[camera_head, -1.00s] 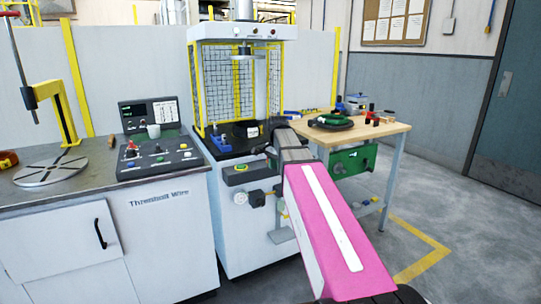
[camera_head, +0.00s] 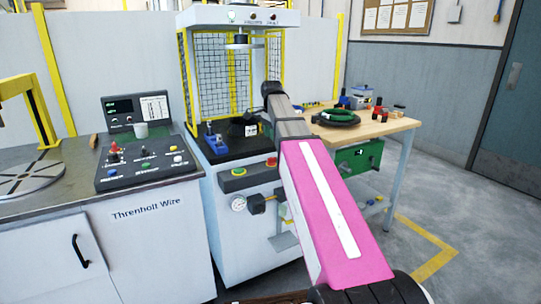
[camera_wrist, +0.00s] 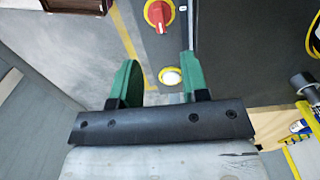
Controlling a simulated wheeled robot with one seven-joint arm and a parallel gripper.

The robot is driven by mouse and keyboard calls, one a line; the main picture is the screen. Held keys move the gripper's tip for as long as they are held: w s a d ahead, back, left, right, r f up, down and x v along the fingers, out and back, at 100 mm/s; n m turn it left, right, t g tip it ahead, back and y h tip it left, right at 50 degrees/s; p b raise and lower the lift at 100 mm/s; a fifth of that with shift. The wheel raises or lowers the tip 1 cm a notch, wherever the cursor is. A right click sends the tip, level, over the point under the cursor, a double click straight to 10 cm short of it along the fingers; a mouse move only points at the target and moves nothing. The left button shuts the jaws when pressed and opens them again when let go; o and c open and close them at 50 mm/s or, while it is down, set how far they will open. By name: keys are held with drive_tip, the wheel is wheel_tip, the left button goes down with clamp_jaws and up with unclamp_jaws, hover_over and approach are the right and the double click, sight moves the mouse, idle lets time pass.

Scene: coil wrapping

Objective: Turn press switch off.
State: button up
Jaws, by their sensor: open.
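The press (camera_head: 238,130) stands in the middle of the head view, with a dark control panel on its front. A red switch (camera_head: 271,162) sits on the right of that panel, with a round greenish button (camera_head: 238,172) left of it. In the wrist view the red switch (camera_wrist: 159,14) has a yellow ring and lies beyond my fingertips. In the head view the fingers are not discernible.
A bench with a control box (camera_head: 145,155) stands left of the press. A wooden table (camera_head: 375,128) with a green coil (camera_head: 335,117) stands to the right. Yellow-framed mesh guards (camera_head: 212,90) surround the press opening.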

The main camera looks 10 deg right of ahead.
sight(272, 161)
wheel_tip(272, 161, down, 10)
drive_tip(key=shift+f, duration=0.2)
idle(0.3)
clamp_jaws()
